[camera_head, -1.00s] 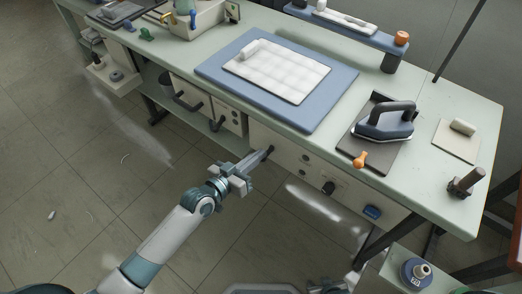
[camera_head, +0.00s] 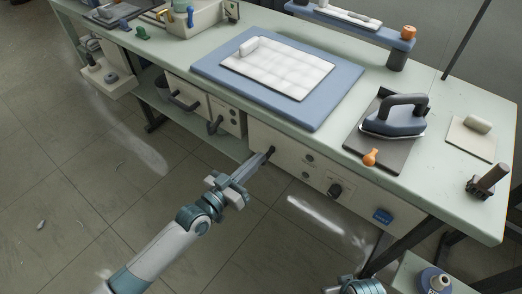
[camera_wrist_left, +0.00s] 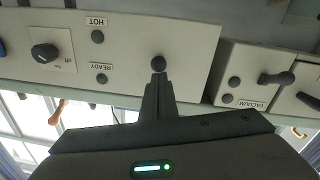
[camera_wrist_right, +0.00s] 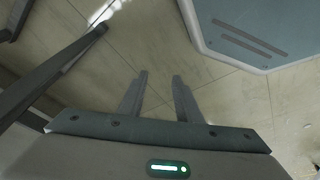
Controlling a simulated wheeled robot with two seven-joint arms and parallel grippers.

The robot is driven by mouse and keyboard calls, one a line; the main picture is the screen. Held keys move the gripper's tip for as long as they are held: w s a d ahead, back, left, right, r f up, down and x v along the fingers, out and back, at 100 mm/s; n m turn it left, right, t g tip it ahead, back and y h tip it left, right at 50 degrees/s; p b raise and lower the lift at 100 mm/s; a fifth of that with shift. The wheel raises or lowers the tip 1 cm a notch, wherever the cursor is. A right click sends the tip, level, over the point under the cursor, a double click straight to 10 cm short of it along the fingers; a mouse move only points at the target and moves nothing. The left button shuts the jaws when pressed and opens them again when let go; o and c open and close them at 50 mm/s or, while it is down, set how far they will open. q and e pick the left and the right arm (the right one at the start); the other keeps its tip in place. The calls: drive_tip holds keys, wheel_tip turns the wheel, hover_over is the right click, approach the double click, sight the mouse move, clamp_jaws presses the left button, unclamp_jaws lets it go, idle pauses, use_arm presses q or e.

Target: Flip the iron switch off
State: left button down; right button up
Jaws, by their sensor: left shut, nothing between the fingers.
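The iron (camera_head: 394,118), dark with a pale soleplate, rests on a dark plate at the bench's right side. Below the bench top, a pale control panel (camera_head: 360,201) carries a black toggle (camera_head: 271,150) at its left end. The toggle also shows in the left wrist view (camera_wrist_left: 158,63). My left gripper (camera_head: 266,157) is shut and empty, its tips at the toggle; I cannot tell if they touch it. The tips also show in the left wrist view (camera_wrist_left: 158,78). My right gripper (camera_wrist_right: 157,78) is open and empty above the floor.
The panel also has a black dial (camera_head: 335,190), a blue switch (camera_head: 383,215) and lamps marked HOT (camera_wrist_left: 97,37) and READY (camera_wrist_left: 101,79). A blue mat (camera_head: 208,72) bears a white quilted piece.

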use_arm(q)
drive_tip(key=shift+f+t+h+b, duration=0.9)
drive_tip(key=shift+t+b, duration=0.1)
drive_tip(key=shift+b, duration=2.95)
use_arm(e)
drive_tip(key=w+a+r+t+y, duration=0.3)
drive_tip(key=w+a+r+t, duration=0.1)
drive_tip(key=a, duration=0.4)
drive_tip(key=shift+w+a+r+t, duration=0.35)
drive_tip(key=shift+r+t, duration=0.35)
use_arm(q)
drive_tip(key=shift+r, duration=0.2)
use_arm(e)
drive_tip(key=shift+s, duration=0.1)
